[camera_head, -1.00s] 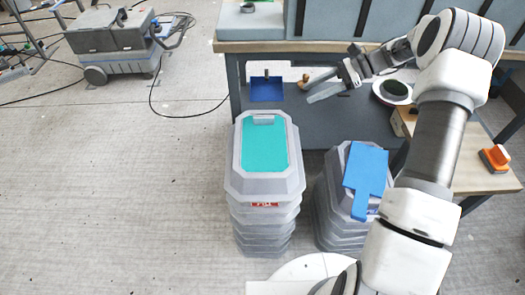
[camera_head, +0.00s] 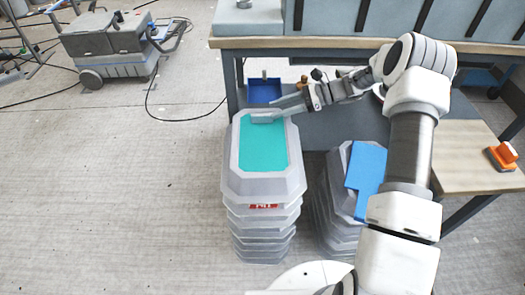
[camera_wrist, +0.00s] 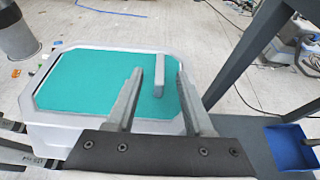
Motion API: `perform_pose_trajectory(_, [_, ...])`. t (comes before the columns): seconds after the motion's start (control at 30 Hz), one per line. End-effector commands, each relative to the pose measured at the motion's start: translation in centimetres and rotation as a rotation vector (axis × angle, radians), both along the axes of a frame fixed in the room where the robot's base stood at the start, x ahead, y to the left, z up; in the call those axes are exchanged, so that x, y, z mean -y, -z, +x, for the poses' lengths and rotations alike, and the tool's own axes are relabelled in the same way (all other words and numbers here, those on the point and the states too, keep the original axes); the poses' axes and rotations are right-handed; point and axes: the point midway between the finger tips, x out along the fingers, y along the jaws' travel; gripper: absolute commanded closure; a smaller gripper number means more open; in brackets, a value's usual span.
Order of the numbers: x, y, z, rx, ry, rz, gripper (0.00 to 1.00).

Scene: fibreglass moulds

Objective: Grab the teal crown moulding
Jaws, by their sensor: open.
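A flat teal surface (camera_head: 262,150) tops the nearer grey stack and fills much of the wrist view (camera_wrist: 90,85). It is the only teal thing I see; I cannot make out a separate teal moulding profile. A small pale grey bar (camera_head: 265,118) lies at its far end; it shows upright in the wrist view (camera_wrist: 159,88). My gripper (camera_head: 281,106) is over the far right edge of the stack. In the wrist view my gripper (camera_wrist: 160,73) is open and empty, its fingers appearing on either side of the bar. I cannot tell the height gap.
The teal surface sits on stacked grey octagonal moulds (camera_head: 264,215). A second stack to the right carries a blue sheet (camera_head: 367,172). A workbench (camera_head: 350,44) stands behind, with a blue bin (camera_head: 264,90) beneath. A wooden side table (camera_head: 465,155) is at right.

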Motion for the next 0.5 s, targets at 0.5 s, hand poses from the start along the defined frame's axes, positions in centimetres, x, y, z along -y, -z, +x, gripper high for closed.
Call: perform_pose_trajectory(0.5, [-4.4, 2.9, 0.0, 0.001, -0.003, 0.0, 0.47])
